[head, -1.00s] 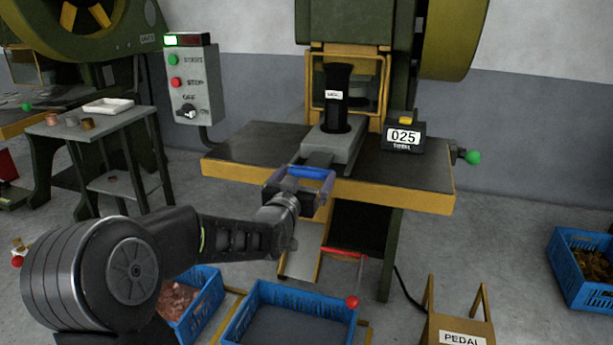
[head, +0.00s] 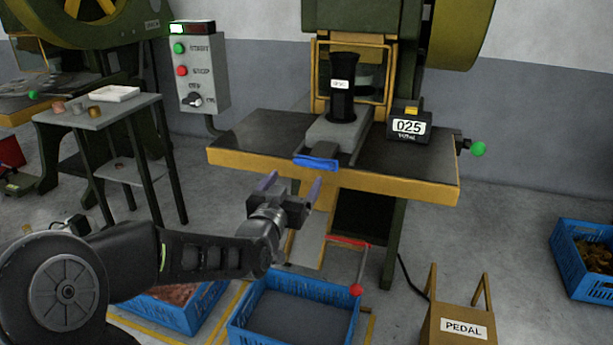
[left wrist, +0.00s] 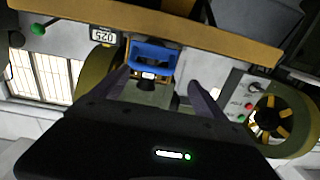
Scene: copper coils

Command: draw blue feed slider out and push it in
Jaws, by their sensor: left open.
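The blue feed slider handle (head: 316,163) sits at the front edge of the press table (head: 230,158), in front of the grey feed block (head: 338,131) with the black upright tube (head: 341,88). My left gripper (head: 295,184) is open and empty, below and a little left of the handle, apart from it. In the left wrist view the blue handle (left wrist: 153,57) shows beyond and between the two open fingers (left wrist: 158,84). My right gripper is not in view.
A counter box (head: 408,124) reading 025 stands on the table's right. A control box (head: 199,68) is at the left. Blue crates (head: 238,328) stand on the floor below, by a red-knobbed lever (head: 356,290) and a pedal box (head: 463,328). A side stand (head: 60,118) is at the left.

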